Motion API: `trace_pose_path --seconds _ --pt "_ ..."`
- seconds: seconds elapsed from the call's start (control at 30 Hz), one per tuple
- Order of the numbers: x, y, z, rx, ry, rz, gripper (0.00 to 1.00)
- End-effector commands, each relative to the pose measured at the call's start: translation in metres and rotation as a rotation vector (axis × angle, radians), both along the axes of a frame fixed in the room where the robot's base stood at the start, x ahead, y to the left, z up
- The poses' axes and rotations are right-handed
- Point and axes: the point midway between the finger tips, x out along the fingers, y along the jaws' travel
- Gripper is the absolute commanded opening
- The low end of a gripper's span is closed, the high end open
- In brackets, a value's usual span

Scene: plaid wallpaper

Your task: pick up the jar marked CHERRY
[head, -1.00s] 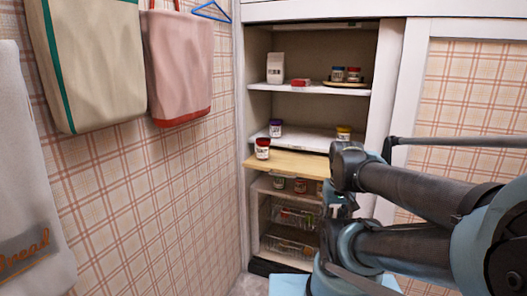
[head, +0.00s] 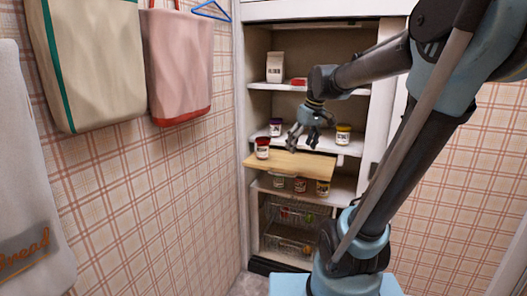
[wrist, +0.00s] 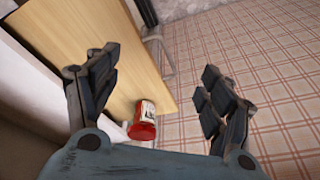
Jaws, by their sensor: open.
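A jar with a red lid and a white label (head: 262,149) stands at the left end of a pale wooden board in the cupboard. The label is too small to read, so I cannot tell whether it says CHERRY. In the wrist view a red-lidded jar (wrist: 144,122) shows between my fingers, low in the picture on the board. My gripper (head: 302,143) is open and empty, to the right of this jar and apart from it.
The wooden board (head: 298,165) juts forward. Behind it stand a purple-lidded jar (head: 275,127) and a yellow-lidded jar (head: 343,134). Several jars (head: 299,185) are on the shelf below, above wire baskets (head: 290,215). A plaid wall (head: 170,190) lies close on the left.

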Motion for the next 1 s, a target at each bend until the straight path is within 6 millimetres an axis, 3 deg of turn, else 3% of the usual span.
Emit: trace_pose_path --seconds 0.03,0.3,0.5,0.77,1.0 --pt "0.018 0.009 0.009 0.005 -0.007 0.039 0.74" --pt "0.105 0.057 0.045 0.034 -0.056 0.257 0.74" --pt "0.151 0.086 0.058 0.05 -0.086 0.376 0.74" --pt "0.173 0.102 0.057 0.057 -0.102 0.431 0.74" --pt "0.179 0.116 0.021 0.057 -0.102 0.432 0.74"
